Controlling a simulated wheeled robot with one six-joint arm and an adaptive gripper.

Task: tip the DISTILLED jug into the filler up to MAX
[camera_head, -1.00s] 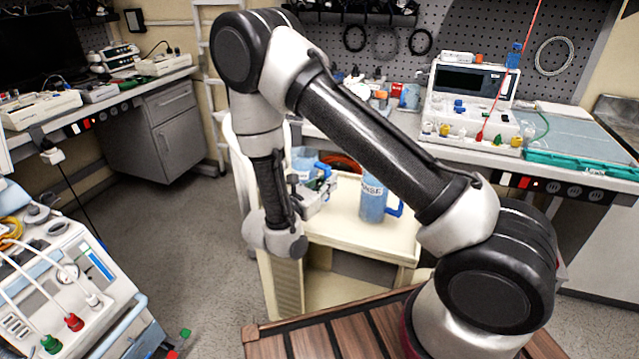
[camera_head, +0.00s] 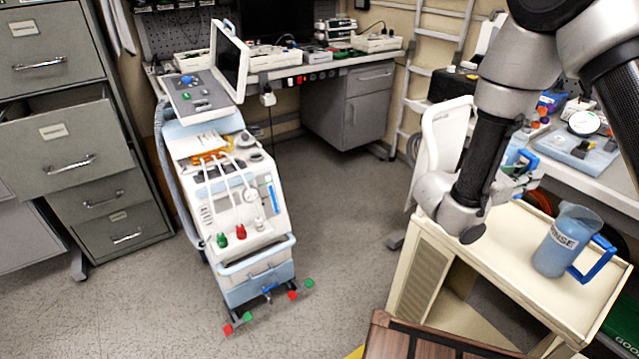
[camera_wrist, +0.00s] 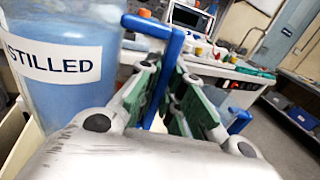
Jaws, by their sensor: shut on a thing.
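The DISTILLED jug (camera_wrist: 65,75) is translucent blue with a white label and fills the left of the wrist view. Its blue handle (camera_wrist: 168,60) stands between the green-padded fingers of my gripper (camera_wrist: 172,95), which is shut on it. In the head view my gripper (camera_head: 520,172) is over the cream cart's far side, and my arm hides most of that jug. A white wheeled machine (camera_head: 240,195) stands left of the cart, with green and red caps and a blue gauge window (camera_head: 268,192) on its front. I cannot tell where its filler opening is.
The blue RINSE jug (camera_head: 558,242) stands on the cream cart (camera_head: 525,285), right of my gripper. Open floor (camera_head: 345,220) lies between machine and cart. A grey filing cabinet (camera_head: 75,150) with a drawer pulled out is at left. A wooden top (camera_head: 420,342) shows at the bottom.

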